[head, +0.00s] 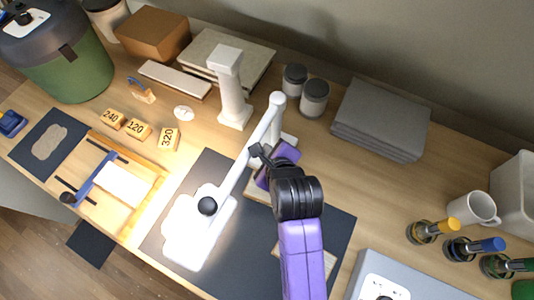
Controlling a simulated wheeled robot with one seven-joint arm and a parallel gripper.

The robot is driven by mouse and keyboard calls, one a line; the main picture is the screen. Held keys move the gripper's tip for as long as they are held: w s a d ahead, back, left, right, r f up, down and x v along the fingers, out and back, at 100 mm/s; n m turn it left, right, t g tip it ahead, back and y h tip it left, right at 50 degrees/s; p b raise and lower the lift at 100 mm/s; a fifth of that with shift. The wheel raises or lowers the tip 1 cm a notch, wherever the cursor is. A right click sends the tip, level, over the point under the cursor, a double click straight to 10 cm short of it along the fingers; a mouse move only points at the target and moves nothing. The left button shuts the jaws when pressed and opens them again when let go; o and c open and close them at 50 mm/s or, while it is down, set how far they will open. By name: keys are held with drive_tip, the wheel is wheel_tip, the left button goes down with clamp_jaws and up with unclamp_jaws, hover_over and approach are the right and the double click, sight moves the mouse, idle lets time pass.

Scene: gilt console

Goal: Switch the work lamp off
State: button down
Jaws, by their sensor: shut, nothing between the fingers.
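The white work lamp (240,172) has a jointed arm that slants from an elbow at the back down to a broad white head (195,238). A black knob (207,206) sits on the lamp near the head. Bright light falls on the bench around the head, so the lamp looks lit. My gripper (258,152) is shut and empty, beside the lamp's arm on its right. I cannot tell whether it touches the lamp. My purple arm hides part of the lamp's base and the mat. I cannot make out a switch.
A dark mat (337,222) lies under the lamp head. A white column (229,88) and two grey jars (314,97) stand behind. Left are a wooden frame (150,165) and number blocks (137,130). A mug (474,208) and screwdrivers (432,230) are at right.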

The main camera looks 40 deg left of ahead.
drive_tip(key=shift+s+d+f, duration=0.15)
drive_tip(key=shift+d+f, duration=0.05)
drive_tip(key=shift+f, duration=0.5)
drive_tip(key=shift+s+d+f, duration=0.1)
drive_tip(key=shift+d+f, duration=0.05)
drive_tip(key=shift+f, duration=0.5)
drive_tip(key=shift+s+d, duration=0.1)
drive_tip(key=shift+s+d+p, duration=0.15)
drive_tip(key=shift+p, duration=0.25)
drive_tip(key=shift+s, duration=0.1)
drive_tip(key=r+p, duration=0.3)
drive_tip(key=r, duration=0.1)
drive_tip(key=shift+a+p, duration=0.2)
drive_tip(key=shift+p, duration=0.2)
drive_tip(key=shift+w+r, duration=0.15)
drive_tip(key=shift+r, duration=0.55)
drive_tip(key=shift+w+r, duration=0.1)
drive_tip(key=shift+r, duration=0.6)
